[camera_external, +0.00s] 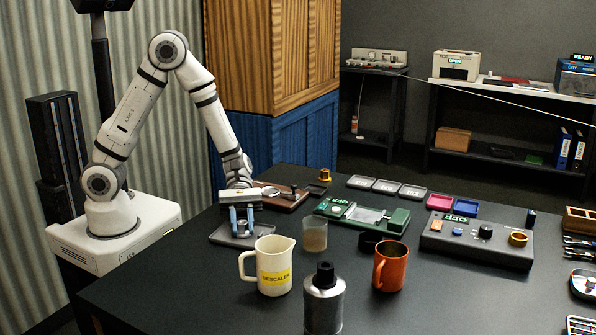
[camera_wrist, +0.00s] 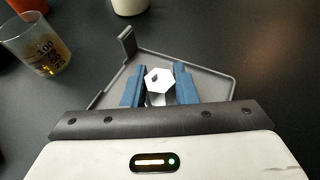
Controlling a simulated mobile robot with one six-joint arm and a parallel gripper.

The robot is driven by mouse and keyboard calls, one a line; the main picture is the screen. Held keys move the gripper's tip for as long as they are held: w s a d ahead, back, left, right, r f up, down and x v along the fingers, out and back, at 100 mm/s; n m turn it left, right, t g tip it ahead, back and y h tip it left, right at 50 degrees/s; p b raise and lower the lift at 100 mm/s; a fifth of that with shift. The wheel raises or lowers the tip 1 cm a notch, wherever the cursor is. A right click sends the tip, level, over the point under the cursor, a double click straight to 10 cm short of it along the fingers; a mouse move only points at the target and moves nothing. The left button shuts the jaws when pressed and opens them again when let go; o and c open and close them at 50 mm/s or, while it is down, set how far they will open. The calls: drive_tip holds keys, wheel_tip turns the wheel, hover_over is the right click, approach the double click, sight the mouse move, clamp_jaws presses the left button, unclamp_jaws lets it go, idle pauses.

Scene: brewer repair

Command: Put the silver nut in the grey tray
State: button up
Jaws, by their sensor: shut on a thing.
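The silver nut (camera_wrist: 158,78) is a bright hexagonal piece with a dark hole. It sits between the blue fingers of my gripper (camera_wrist: 160,86), which is shut on it. The grey tray (camera_wrist: 212,78) lies below and around the fingers in the wrist view. In the external view my gripper (camera_external: 242,222) points down over the grey tray (camera_external: 220,236) on the near left part of the table. The nut is not clearly visible there. I cannot tell whether the nut touches the tray floor.
A cream descaler jug (camera_external: 274,270) and a small clear beaker (camera_external: 314,236) stand close right of the tray. A brown board (camera_external: 285,198) and a green device (camera_external: 362,215) lie behind.

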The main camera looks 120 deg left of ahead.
drive_tip(key=shift+f, duration=0.2)
drive_tip(key=o, duration=1)
drive_tip(key=shift+r, duration=0.2)
